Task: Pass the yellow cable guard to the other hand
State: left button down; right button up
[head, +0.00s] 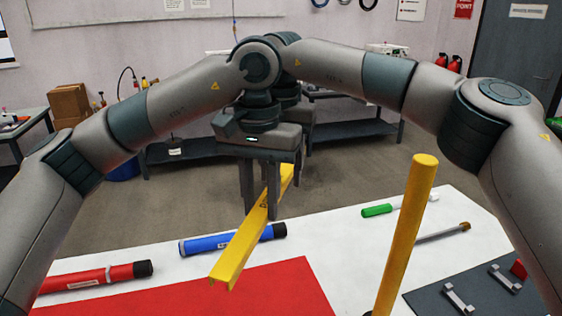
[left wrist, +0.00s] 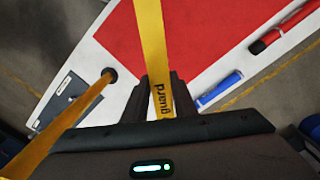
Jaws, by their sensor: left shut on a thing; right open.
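The yellow cable guard (head: 240,247) is a long, straight channel held slanting above the table, its near end low and its far end past my left gripper. My left gripper (head: 260,203) is shut on it around the middle. In the left wrist view the guard (left wrist: 152,45) runs up between the fingers, with the word "guard" on it. My right gripper (head: 302,138) is just behind and above the left one, mostly hidden by it. It is open, and I cannot see it touching the guard.
A yellow post (head: 405,235) stands upright at the right. On the white table lie a blue tube (head: 215,243), a red tube (head: 95,277), a green-and-white tube (head: 390,208) and a grey rod (head: 440,234). The red mat (head: 240,295) is bare.

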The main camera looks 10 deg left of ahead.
jog(key=shift+c, duration=0.6)
jog(key=c, duration=1)
pick_arm(q)
jog(key=c, duration=1.4)
grip_release()
pick_arm(e)
grip_shut()
pick_arm(q)
jog(key=shift+o, duration=0.2)
jog(key=shift+r, duration=0.1)
notch_tip(320, 180, up, 12)
